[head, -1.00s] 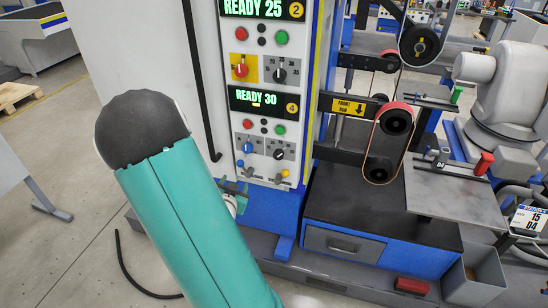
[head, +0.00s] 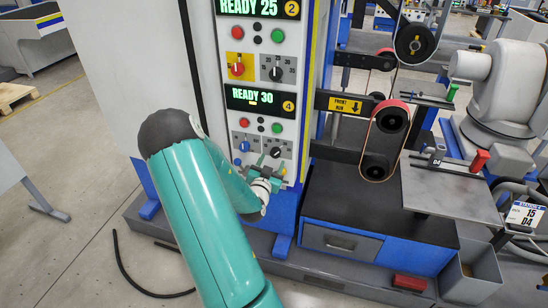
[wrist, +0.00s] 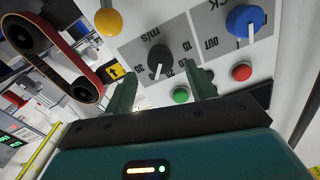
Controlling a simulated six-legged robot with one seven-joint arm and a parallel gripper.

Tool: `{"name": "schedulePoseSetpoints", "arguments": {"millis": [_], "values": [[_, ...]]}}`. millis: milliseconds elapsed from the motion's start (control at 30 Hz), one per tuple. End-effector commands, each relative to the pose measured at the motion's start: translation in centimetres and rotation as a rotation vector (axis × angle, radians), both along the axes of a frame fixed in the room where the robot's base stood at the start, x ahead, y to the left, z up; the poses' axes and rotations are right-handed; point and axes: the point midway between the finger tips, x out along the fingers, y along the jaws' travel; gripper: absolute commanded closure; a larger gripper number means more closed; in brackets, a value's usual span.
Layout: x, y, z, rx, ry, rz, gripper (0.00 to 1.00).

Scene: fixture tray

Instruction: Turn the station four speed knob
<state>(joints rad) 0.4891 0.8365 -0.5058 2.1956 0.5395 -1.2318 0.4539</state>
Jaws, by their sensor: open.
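The station four panel (head: 262,126) shows "READY 30" beside a yellow 4 badge. Its black speed knob (head: 275,152) sits at the lower right of the panel, right of a blue knob (head: 244,146). In the wrist view the black speed knob (wrist: 158,62) stands on a grey "m/s" dial with numbers around it. My gripper (head: 263,168) is just below the knobs in the head view. In the wrist view my gripper (wrist: 162,80) is open and empty, its two green fingers on either side of the speed knob in the picture.
Near the fingers in the wrist view are a green button (wrist: 180,95), a red button (wrist: 241,72) and the blue knob (wrist: 243,20). Station two's panel (head: 258,40) is above. A belt grinder (head: 385,140) stands to the right.

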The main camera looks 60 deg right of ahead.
Motion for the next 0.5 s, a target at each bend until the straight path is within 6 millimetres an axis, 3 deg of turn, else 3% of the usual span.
{"name": "schedulePoseSetpoints", "arguments": {"millis": [200,500], "values": [[0.6,-3.1,0.0,0.000,0.000,0.000,0.44],[0.7,-3.8,0.0,0.001,0.001,0.000,0.44]]}}
